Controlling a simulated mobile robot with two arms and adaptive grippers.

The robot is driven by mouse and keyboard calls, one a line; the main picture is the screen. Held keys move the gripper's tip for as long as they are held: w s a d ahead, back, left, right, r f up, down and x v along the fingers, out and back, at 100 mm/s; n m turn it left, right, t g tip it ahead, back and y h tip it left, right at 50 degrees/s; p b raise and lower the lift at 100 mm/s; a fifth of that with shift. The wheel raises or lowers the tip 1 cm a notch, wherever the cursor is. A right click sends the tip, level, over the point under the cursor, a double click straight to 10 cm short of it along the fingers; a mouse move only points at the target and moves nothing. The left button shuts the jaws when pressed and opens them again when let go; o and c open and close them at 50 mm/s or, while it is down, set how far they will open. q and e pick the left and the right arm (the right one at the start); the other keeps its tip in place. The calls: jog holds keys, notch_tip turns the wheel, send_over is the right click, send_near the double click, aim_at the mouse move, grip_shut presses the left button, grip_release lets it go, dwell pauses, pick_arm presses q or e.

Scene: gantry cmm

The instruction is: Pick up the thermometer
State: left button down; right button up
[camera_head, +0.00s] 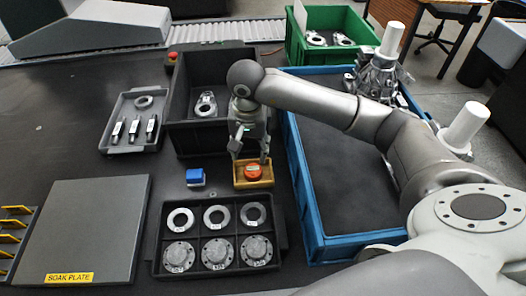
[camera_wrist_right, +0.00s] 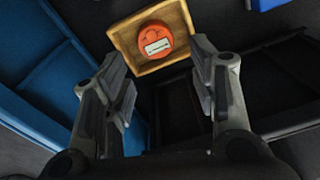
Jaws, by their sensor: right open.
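The thermometer appears to be the round orange-red device (camera_head: 253,171) with a small pale display, lying in a shallow wooden tray (camera_head: 240,184). In the right wrist view the device (camera_wrist_right: 155,40) lies face up in the tray (camera_wrist_right: 180,15), beyond the fingertips. My right gripper (camera_head: 250,157) is over the far side of the tray, fingers apart and empty. In the right wrist view my right gripper (camera_wrist_right: 162,72) has one finger on either side, with nothing between them. My left gripper is not in view.
A small blue block (camera_head: 195,177) sits left of the tray. A divided dark box (camera_head: 161,230) of metal rings and flanges stands in front. A deep grey bin (camera_head: 178,100) stands behind. A large blue crate (camera_head: 310,215) stands right. The soak plate (camera_head: 85,220) lies left.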

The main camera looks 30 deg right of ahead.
jog(key=d, duration=0.1)
send_over(253, 170)
notch_tip(253, 170, down, 4)
jog(key=shift+r+h, duration=0.15)
jog(key=shift+h, duration=0.15)
jog(key=shift+d+f, duration=0.1)
jog(key=shift+f, duration=0.3)
jog(key=f, duration=0.2)
jog(key=f+p, duration=0.1)
jog(key=f, duration=0.1)
jog(key=shift+s+a+f, duration=0.1)
jog(key=shift+a+f, duration=0.1)
jog(key=shift+f, duration=0.15)
jog(key=shift+d+f, duration=0.1)
jog(key=shift+f, duration=0.3)
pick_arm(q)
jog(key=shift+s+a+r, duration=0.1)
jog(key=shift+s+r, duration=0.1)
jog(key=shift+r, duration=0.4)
pick_arm(e)
jog(key=shift+c, duration=0.3)
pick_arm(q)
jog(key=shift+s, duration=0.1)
pick_arm(e)
jog(key=c, duration=0.6)
